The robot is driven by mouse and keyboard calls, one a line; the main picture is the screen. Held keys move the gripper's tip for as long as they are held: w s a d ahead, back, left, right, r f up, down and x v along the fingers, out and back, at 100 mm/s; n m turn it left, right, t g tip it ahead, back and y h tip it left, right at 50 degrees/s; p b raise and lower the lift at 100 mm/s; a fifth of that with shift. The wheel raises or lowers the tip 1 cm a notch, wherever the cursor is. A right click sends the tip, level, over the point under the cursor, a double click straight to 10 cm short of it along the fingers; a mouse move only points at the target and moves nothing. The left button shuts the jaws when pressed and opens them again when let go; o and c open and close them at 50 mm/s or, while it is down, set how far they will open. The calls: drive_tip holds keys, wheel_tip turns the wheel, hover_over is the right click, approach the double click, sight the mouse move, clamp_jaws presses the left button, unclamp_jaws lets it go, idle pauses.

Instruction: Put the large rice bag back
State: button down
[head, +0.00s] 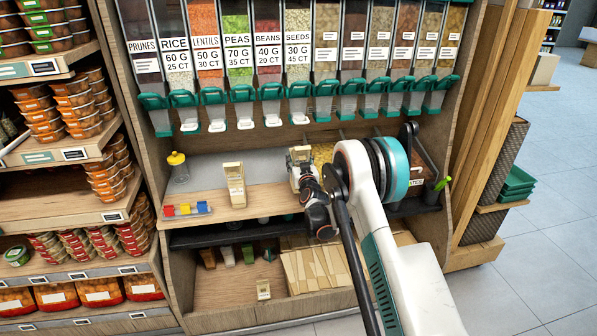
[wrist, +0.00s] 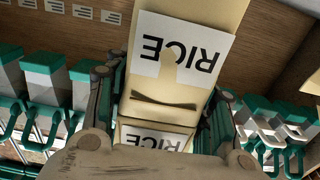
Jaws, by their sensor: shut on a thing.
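A cream rice bag (wrist: 185,85) with a white RICE label, upside down in the wrist view, sits between the fingers of my gripper (wrist: 165,105). My gripper is shut on it. A second RICE label (wrist: 155,137) shows below it, close to the palm; I cannot tell whether it belongs to the same bag. In the head view my gripper (head: 303,178) is over the counter's middle, and the held bag's pale top (head: 301,155) shows above it. A similar cream bag (head: 235,184) stands upright on the counter to the left.
A small cream bag (head: 263,289) stands on the lower shelf, beside a bin of paper bags (head: 315,270). A tray of coloured blocks (head: 187,209) and a yellow-topped jar (head: 178,167) are at the counter's left. Dispensers with green spouts (head: 242,93) hang above.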

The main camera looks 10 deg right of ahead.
drive_tip(key=shift+f+b, duration=0.6)
drive_tip(key=shift+f, duration=1.15)
drive_tip(key=c, duration=0.7)
unclamp_jaws()
